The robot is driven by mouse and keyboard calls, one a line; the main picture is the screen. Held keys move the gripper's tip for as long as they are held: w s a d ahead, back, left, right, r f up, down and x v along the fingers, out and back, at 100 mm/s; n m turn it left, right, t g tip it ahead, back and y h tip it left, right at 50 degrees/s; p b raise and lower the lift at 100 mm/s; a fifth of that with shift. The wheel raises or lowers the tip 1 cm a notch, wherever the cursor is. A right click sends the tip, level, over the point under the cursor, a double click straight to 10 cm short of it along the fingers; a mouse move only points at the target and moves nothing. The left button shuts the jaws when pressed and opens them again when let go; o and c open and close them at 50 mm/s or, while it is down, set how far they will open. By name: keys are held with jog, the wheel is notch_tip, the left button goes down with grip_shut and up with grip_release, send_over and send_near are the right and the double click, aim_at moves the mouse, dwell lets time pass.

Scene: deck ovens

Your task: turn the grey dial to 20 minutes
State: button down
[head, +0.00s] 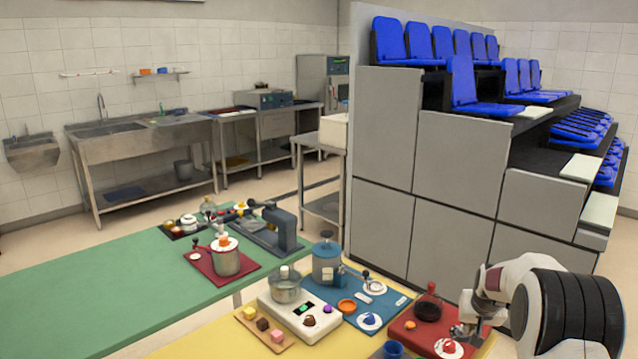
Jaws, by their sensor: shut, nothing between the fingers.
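My gripper (461,331) is at the lower right, at the end of my white and black arm. It is shut and empty, above or beside the right part of a red mat (403,338). A white round piece (449,349) with a small red and blue top is just below the fingertips. I cannot tell whether they touch. I cannot make out a grey dial or any minute marks for certain; they are too small or out of view.
A blue mat (387,304) holds a grey-blue canister (326,262). The green table's left part (90,305) is clear.

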jog(key=shift+f, duration=1.05)
jog(key=shift+w, duration=0.4)
dwell(0.5)
jog(key=shift+a+f, duration=0.1)
jog(key=shift+a, duration=0.4)
dwell(0.8)
jog(key=shift+s+a, duration=0.1)
jog(key=shift+s, duration=0.2)
jog(key=shift+r, duration=0.2)
dwell(0.3)
jog(key=shift+r, duration=2.9)
